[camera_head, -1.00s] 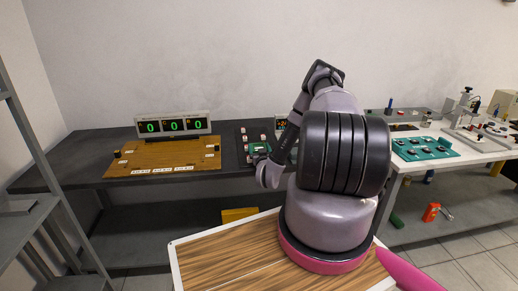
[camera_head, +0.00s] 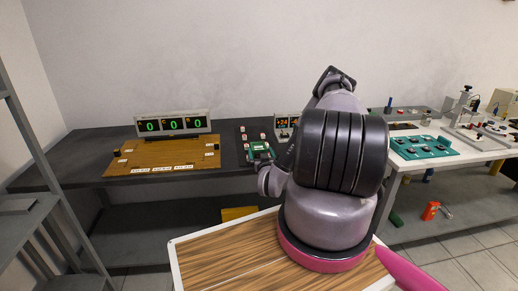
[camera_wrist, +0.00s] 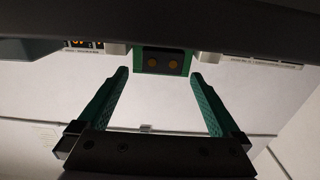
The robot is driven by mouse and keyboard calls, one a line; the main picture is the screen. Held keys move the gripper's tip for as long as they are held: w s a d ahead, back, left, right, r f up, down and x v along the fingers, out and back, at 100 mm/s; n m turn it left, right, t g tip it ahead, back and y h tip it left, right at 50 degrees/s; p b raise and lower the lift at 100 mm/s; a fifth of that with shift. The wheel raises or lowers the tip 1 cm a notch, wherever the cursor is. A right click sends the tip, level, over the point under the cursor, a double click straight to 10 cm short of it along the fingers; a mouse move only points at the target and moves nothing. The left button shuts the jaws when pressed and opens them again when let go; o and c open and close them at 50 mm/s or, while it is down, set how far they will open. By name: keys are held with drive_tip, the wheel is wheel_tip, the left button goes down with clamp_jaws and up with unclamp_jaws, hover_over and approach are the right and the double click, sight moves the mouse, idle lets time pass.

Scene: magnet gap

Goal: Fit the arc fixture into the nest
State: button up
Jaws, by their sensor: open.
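A green block with a dark face and two gold dots (camera_wrist: 162,62) shows in the wrist view, just beyond the fingertips and between them; I take it for the arc fixture but cannot be sure. My gripper (camera_wrist: 159,74) has two green ridged fingers spread wide, with nothing between them. In the head view a small green piece (camera_head: 259,151) shows at the table's middle, beside my wrist; I cannot tell whether it is the same block. My fingers are not clear there. I cannot make out the nest.
A wooden board (camera_head: 165,157) and a three-digit display (camera_head: 174,125) stand on the dark table (camera_head: 90,150) at left. A small orange display (camera_head: 283,122) stands behind my arm. A white table (camera_head: 470,150) at right carries a teal tray (camera_head: 424,147). A grey shelf rack stands far left.

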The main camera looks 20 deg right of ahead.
drive_tip(key=v, duration=0.6)
drive_tip(key=shift+s, duration=0.2)
